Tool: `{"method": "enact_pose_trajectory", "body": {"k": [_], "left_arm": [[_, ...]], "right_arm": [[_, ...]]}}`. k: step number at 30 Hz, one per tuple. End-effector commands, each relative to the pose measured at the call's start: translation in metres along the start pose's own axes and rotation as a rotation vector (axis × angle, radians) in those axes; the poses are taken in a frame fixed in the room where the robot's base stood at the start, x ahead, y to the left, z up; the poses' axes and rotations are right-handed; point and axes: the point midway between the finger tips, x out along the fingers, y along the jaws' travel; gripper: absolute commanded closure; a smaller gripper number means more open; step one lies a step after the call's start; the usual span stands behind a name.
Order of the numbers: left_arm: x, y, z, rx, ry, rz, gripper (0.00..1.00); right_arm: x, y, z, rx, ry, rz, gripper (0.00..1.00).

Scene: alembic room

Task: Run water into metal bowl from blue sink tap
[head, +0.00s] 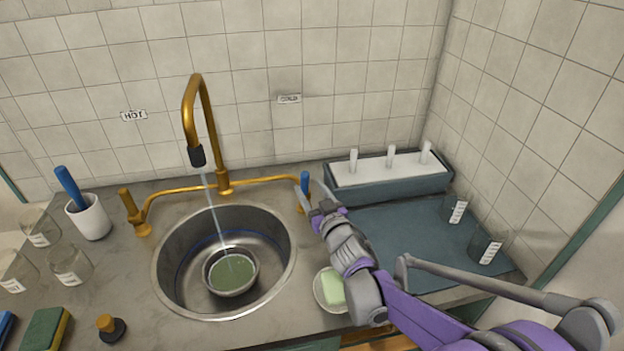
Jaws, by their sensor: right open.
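The metal bowl (233,292) sits upright in the round steel sink (172,268), with greenish liquid inside. A thin stream of water (215,215) falls from the black nozzle of the brass spout (191,120) into the bowl. The blue tap handle (305,180) stands at the right end of the brass pipe, under the COLD label. My right gripper (307,190) is open at the blue handle, with a finger on either side; I cannot tell whether they touch it. A brass handle (127,200) stands at the left, under the HOT label. My left gripper is out of view.
A soap dish (319,291) with green soap lies beside the sink, close to my right arm. A planter-like rack (395,188) and blue-grey mat (400,235) fill the right. Glass beakers, a white cup (90,220), a stopper (111,328) and a sponge (45,330) stand left.

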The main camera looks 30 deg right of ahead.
Motion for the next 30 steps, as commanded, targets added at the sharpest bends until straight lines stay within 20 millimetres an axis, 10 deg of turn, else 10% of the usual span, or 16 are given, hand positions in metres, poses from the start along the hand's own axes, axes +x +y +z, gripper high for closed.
{"method": "enact_pose_trajectory", "body": {"k": [15,26,30], "left_arm": [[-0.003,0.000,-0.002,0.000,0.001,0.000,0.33],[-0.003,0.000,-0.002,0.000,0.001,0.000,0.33],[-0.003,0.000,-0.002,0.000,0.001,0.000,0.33]], "right_arm": [[0.068,0.000,-0.001,0.001,0.002,-0.002,0.39],[0.073,0.000,-0.001,0.000,0.002,-0.001,0.39],[0.073,0.000,-0.001,0.000,0.002,-0.001,0.64]]}}
